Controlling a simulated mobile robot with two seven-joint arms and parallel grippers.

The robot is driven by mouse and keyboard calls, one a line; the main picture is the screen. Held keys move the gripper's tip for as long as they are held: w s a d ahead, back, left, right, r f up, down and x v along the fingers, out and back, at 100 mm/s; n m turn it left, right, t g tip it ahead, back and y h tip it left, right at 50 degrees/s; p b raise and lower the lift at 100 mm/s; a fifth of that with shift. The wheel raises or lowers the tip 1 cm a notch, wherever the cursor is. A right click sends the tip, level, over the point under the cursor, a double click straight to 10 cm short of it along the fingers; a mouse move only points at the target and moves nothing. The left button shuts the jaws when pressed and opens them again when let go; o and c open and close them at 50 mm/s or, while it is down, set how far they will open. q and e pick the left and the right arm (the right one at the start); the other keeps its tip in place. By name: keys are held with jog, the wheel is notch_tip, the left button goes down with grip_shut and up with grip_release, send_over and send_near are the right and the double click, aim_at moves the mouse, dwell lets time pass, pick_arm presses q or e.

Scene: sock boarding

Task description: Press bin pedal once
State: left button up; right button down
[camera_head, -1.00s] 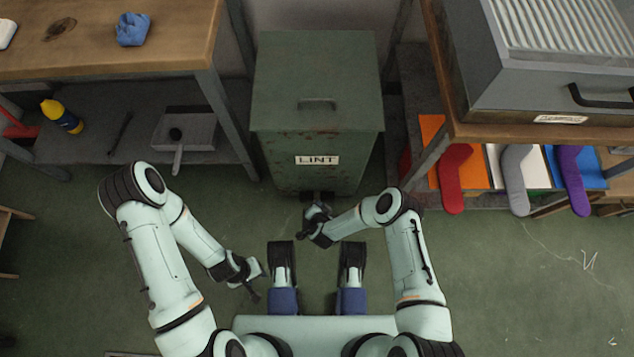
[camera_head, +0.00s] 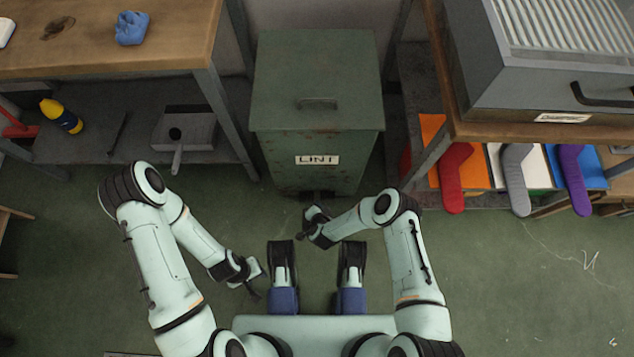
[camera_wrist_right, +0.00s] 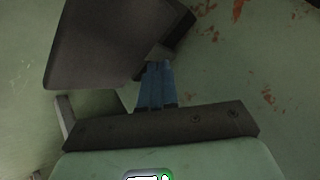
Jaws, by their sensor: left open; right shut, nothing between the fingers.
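The green metal bin (camera_head: 315,140) stands upright at the centre of the head view, with a "LINT" label on its front. Its lid (camera_head: 317,75) lies closed. The dark pedal (camera_head: 318,194) is at the foot of the bin, small and in shadow. My right gripper (camera_head: 316,211) is shut and empty, close in front of the pedal. In the right wrist view its blue fingers (camera_wrist_right: 156,84) reach toward a dark plate (camera_wrist_right: 110,45), apparently the pedal; I cannot tell whether they touch. My left gripper (camera_head: 256,283) is open and empty over the floor.
A wooden bench (camera_head: 110,45) with a blue cloth (camera_head: 131,28) is at the left; its shelf holds a yellow bottle (camera_head: 62,116) and a dustpan (camera_head: 184,130). At the right, a grey machine (camera_head: 545,75) stands above socks on coloured boards. Floor before the bin is clear.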

jog(key=shift+s+f, duration=0.2)
jog(key=shift+f, duration=0.4)
jog(key=shift+s+f, duration=0.2)
jog(key=shift+f, duration=0.4)
dwell(0.4)
jog(key=shift+s+d+f, duration=0.1)
jog(key=shift+s+f, duration=0.05)
jog(key=shift+f, duration=0.85)
dwell(0.6)
jog(key=shift+r, duration=0.2)
dwell(0.5)
jog(key=shift+s+d+r+p, duration=0.15)
jog(key=shift+s+r+p, duration=0.05)
jog(key=shift+r+p, duration=0.75)
jog(key=shift+s+d+r+p, duration=0.1)
jog(key=shift+s+r+p, duration=0.1)
jog(key=shift+r+p, duration=0.65)
jog(key=r+p, duration=0.2)
jog(key=r, duration=0.1)
jog(key=w+r+p, duration=0.1)
jog(key=r, duration=0.1)
jog(key=shift+a+r+p, duration=0.1)
jog(key=shift+r+p, duration=0.1)
jog(key=shift+p, duration=0.2)
jog(key=shift+w, duration=0.1)
